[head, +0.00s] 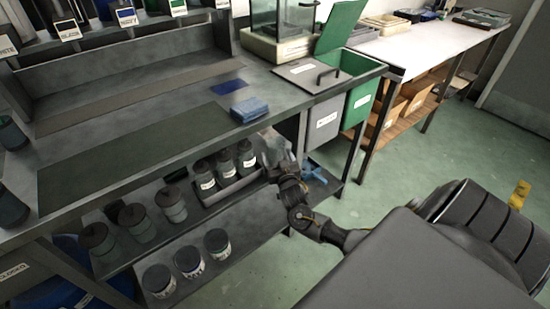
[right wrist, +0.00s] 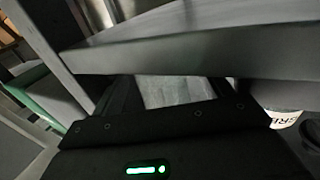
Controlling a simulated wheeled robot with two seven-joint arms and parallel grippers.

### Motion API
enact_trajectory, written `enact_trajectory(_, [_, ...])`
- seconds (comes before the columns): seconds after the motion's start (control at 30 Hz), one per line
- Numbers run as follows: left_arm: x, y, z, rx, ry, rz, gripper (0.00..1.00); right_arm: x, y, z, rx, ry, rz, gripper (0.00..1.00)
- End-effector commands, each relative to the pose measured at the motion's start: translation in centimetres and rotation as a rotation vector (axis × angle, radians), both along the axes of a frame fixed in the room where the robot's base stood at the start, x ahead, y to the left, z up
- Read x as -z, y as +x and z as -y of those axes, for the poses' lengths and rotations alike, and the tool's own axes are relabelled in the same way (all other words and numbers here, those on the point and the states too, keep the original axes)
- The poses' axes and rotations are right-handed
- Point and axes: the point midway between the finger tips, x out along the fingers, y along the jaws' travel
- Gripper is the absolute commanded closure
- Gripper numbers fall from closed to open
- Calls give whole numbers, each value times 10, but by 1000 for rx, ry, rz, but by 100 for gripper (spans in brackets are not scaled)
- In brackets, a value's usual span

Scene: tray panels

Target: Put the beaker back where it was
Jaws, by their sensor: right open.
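My right gripper (head: 273,150) is at the front edge of the grey bench (head: 185,95), close to the end of the lower shelf with the jars. In the right wrist view its open jaws (right wrist: 172,88) reach in under a grey board edge (right wrist: 190,42). A pale patch shows between the fingers; I cannot tell whether it is the beaker or a surface behind. I cannot make out the beaker for certain in either view. My left gripper is not in view.
A tray of dark-lidded jars (head: 225,170) stands on the lower shelf, left of my right gripper. A blue object (head: 313,170) lies to its right. Folded blue cloths (head: 249,110) lie on the bench.

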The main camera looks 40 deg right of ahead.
Motion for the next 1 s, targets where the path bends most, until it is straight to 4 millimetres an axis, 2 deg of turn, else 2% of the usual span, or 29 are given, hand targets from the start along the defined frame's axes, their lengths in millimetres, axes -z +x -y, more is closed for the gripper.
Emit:
enact_trajectory(0.03, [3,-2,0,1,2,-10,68,1,-12,-3,4,3,-5,19])
enact_trajectory(0.2, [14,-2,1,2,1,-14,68,0,-46,-19,3,3,-5,19])
enact_trajectory(0.4, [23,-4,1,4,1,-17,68,1,-76,-35,-1,4,-5,19])
enact_trajectory(0.53, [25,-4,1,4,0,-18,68,1,-87,-40,-1,2,-4,19])
enact_trajectory(0.77, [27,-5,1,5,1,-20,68,6,-93,-44,-4,10,-22,19])
enact_trajectory(0.87, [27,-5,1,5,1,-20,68,37,-104,-60,-33,48,-153,19])
enact_trajectory(0.97, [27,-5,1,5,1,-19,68,93,-136,-94,-100,109,-410,19])
enact_trajectory(1.0, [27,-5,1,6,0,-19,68,116,-155,-111,-139,131,-528,19])
